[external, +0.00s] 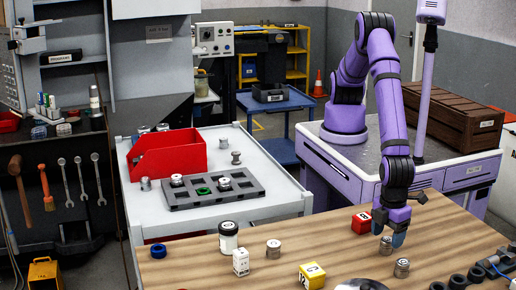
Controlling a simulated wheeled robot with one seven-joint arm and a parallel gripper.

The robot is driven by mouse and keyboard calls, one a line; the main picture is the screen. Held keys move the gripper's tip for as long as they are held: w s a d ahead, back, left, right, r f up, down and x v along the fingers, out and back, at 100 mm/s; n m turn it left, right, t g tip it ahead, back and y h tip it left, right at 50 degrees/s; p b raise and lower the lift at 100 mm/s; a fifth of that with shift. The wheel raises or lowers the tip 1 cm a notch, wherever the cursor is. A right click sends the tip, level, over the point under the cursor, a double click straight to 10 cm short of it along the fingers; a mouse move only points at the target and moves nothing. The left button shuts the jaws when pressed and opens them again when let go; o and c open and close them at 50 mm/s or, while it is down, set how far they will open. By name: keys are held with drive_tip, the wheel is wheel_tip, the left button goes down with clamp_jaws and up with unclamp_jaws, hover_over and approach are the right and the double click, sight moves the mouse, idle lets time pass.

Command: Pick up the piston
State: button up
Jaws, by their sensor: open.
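Several small grey metal cylinders look like pistons, and I cannot tell which one is meant. On the wooden table, one piston (386,246) stands right below my gripper (391,237), partly covered by the fingers. Another piston (402,268) stands just in front of it, and a third piston (273,249) stands further left. My gripper is open and points down; no held object shows. I cannot tell whether the fingers are around the piston or just above it.
A red block (361,222) is close left of my gripper. A yellow block (312,275), white box (240,262), white jar (228,237) and blue ring (158,250) share the wooden table (195,268). Behind are a black tray (240,189) and red bin (168,156).

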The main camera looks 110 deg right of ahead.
sight(387, 240)
drive_tip(key=shift+f, duration=1.55)
drive_tip(key=c, duration=1.1)
drive_tip(key=shift+o, duration=0.2)
